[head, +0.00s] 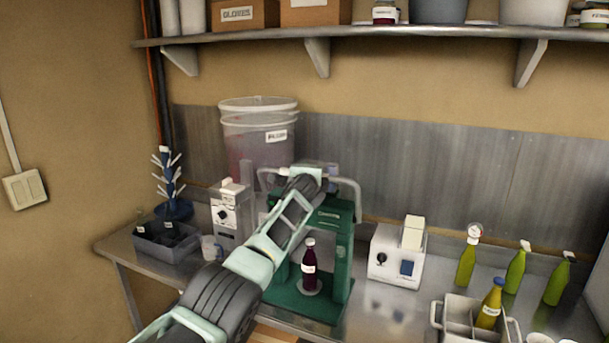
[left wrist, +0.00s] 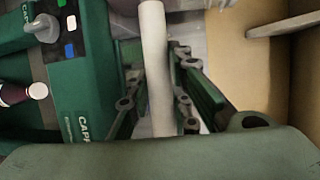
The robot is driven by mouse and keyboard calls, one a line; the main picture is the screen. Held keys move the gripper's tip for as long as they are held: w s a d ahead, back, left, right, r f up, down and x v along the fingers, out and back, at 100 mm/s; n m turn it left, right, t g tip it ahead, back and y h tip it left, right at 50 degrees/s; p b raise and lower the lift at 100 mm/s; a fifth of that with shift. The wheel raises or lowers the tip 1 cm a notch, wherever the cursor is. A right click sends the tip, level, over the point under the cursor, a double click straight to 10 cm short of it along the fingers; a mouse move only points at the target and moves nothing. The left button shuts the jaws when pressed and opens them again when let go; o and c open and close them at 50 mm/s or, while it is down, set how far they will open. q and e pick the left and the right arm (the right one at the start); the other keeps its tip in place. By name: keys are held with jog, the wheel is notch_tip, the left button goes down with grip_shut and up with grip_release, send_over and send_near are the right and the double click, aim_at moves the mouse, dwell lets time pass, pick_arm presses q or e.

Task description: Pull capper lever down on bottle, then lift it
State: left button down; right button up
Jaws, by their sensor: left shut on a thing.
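The green capper (head: 343,250) stands on the metal bench, and a dark bottle (head: 310,267) with a white label stands upright on its base. The bottle's top also shows in the left wrist view (left wrist: 32,92). The capper's pale lever (head: 351,192) is up, at the top of the frame. My left gripper (left wrist: 158,85) is shut around a pale lever bar (left wrist: 155,55) in the left wrist view. In the head view my left arm covers part of the capper and the gripper's fingers. My right gripper is not in view.
Left of the capper are a grey device (head: 231,210), a mug (head: 211,248) and a grey bin (head: 166,243). Clear buckets (head: 258,140) stand behind. To the right are a white device (head: 397,256), green bottles (head: 515,270) and a divided crate (head: 461,310). A shelf (head: 400,33) runs above.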

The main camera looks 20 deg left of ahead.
pick_arm(q)
jog(key=shift+r, duration=0.1)
jog(key=c, duration=1.6)
grip_release()
jog(key=shift+a, duration=0.1)
jog(key=shift+c, duration=0.2)
jog(key=shift+o, duration=0.3)
jog(key=shift+s, duration=0.1)
jog(key=shift+s, duration=0.1)
jog(key=v, duration=1.1)
jog(key=shift+s+d, duration=0.25)
jog(key=shift+s, duration=0.1)
